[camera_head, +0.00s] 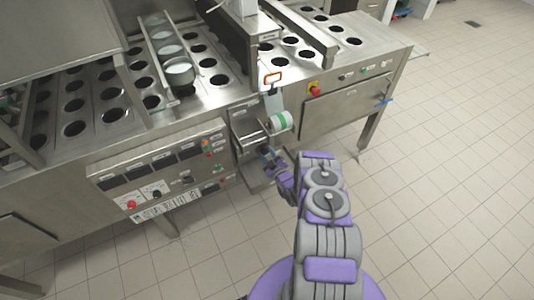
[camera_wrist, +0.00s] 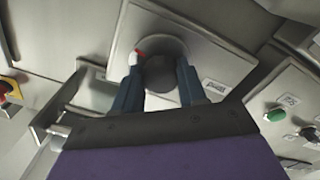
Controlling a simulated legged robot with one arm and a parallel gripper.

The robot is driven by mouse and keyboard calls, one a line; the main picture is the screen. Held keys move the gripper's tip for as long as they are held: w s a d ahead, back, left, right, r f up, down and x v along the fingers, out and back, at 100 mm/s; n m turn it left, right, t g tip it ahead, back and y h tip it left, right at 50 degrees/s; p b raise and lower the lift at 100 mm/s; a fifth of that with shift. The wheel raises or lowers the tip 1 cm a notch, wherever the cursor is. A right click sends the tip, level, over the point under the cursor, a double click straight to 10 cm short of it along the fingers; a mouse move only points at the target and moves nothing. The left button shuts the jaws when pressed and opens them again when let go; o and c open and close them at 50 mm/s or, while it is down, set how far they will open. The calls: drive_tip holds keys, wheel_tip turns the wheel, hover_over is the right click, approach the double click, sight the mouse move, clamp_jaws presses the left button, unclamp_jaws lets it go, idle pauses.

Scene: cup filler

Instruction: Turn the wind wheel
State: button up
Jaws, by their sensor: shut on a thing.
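The wind wheel shows in the wrist view as a dark grey round knob (camera_wrist: 164,48) on a metal plate of the machine. My gripper (camera_wrist: 159,72) has its two blue fingers on either side of the knob, shut on it. A small red mark and a pale spot show near the left fingertip. In the head view my gripper (camera_head: 268,156) is at the machine's front, low below the metal box in the middle. The wheel is hidden there by my gripper and arm.
The cup filler (camera_head: 215,95) has rows of round holes and a line of white cups. A white and green cylinder (camera_head: 281,122) sits just above my gripper. Control panels with buttons (camera_head: 160,170) flank it. The tiled floor (camera_head: 440,160) to the right is clear.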

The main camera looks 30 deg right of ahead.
drive_tip(key=m, duration=0.5)
drive_tip(key=shift+s+f+m, duration=0.15)
drive_tip(key=shift+f+m, duration=0.15)
drive_tip(key=m, duration=0.5)
drive_tip(key=shift+a, duration=0.15)
drive_tip(key=m+b, duration=0.1)
drive_tip(key=m, duration=0.4)
drive_tip(key=shift+r+m, duration=0.15)
drive_tip(key=shift+m, duration=0.25)
drive_tip(key=shift+r+m, duration=0.1)
drive_tip(key=shift+m, duration=2.2)
drive_tip(key=o, duration=1.1)
drive_tip(key=shift+c, duration=0.2)
drive_tip(key=s+p, duration=0.3)
drive_tip(key=s, duration=1.4)
drive_tip(key=shift+d, duration=0.3)
